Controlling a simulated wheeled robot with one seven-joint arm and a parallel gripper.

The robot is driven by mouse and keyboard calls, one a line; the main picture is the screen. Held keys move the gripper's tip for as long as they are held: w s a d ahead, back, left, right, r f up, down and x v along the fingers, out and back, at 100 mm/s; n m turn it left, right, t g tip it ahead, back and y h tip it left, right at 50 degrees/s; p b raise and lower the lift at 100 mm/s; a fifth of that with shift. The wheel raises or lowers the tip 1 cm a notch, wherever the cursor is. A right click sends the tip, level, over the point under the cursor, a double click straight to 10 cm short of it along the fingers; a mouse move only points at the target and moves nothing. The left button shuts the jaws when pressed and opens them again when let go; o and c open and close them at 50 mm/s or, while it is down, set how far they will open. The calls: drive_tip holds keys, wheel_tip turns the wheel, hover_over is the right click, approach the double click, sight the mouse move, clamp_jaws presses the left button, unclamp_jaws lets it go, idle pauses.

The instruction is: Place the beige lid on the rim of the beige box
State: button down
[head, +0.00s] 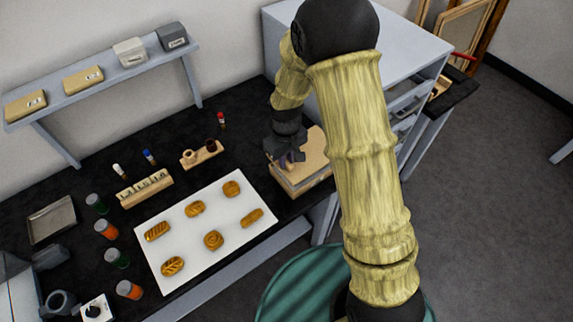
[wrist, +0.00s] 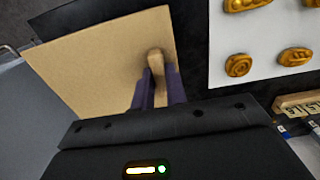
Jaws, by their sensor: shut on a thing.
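The beige lid (wrist: 85,60) is a flat square panel with a small upright wooden handle (wrist: 155,62). My gripper (wrist: 160,85) is shut on the handle, its two dark fingers on either side. In the head view my gripper (head: 288,160) points down over the lid (head: 315,148). The beige box (head: 308,187) is directly below the lid at the table's right end. The lid looks level and is at or just above the box rim; I cannot tell whether they touch. The lid and my arm hide the box's inside and most of its rim.
A white board (head: 180,262) with several golden ornament pieces lies left of the box. A small wooden rack (head: 202,153) and a red-capped vial (head: 221,121) stand behind. A grey drawer cabinet (head: 400,60) stands close behind the box at right.

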drive_tip(key=shift+f+p, duration=0.45)
drive_tip(key=shift+f, duration=1.65)
drive_tip(key=c, duration=1.4)
unclamp_jaws()
drive_tip(key=shift+r, duration=0.1)
wheel_tip(320, 180, up, 12)
drive_tip(key=b, duration=0.2)
drive_tip(key=shift+b, duration=0.3)
